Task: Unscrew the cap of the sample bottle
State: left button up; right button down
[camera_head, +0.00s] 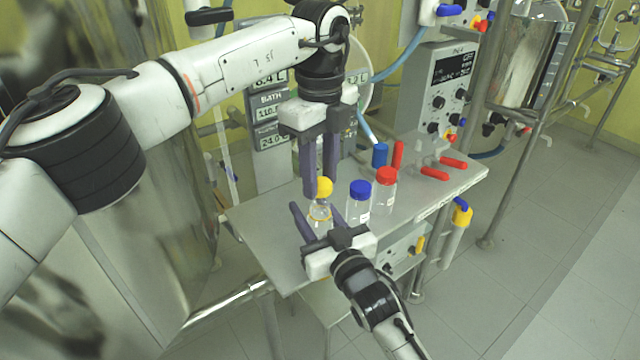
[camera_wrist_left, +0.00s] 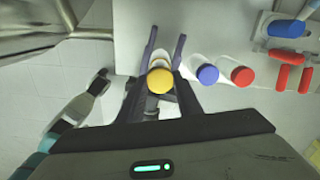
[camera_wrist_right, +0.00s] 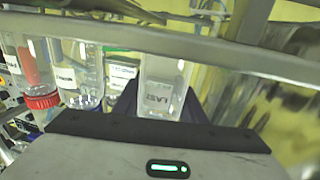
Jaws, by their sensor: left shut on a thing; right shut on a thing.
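The sample bottle is a clear bottle (camera_head: 320,212) on the grey bench, with a yellow cap (camera_head: 324,187) at its top. My left gripper (camera_head: 321,189) comes from above and is shut on the cap; the cap also shows between its fingers in the left wrist view (camera_wrist_left: 160,80). My right gripper (camera_head: 318,222) reaches in from the front and is shut on the bottle's body. The labelled body shows between its fingers in the right wrist view (camera_wrist_right: 165,85). I cannot tell whether there is a gap between cap and neck.
A blue-capped bottle (camera_head: 360,205) and a red-capped bottle (camera_head: 386,192) stand close to the right. A blue cylinder (camera_head: 380,155) and several red pieces (camera_head: 435,174) are farther back on the bench (camera_head: 270,240). A control box (camera_head: 440,95) stands behind.

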jog(key=c, duration=1)
grip_release()
jog(key=shift+c, duration=0.2)
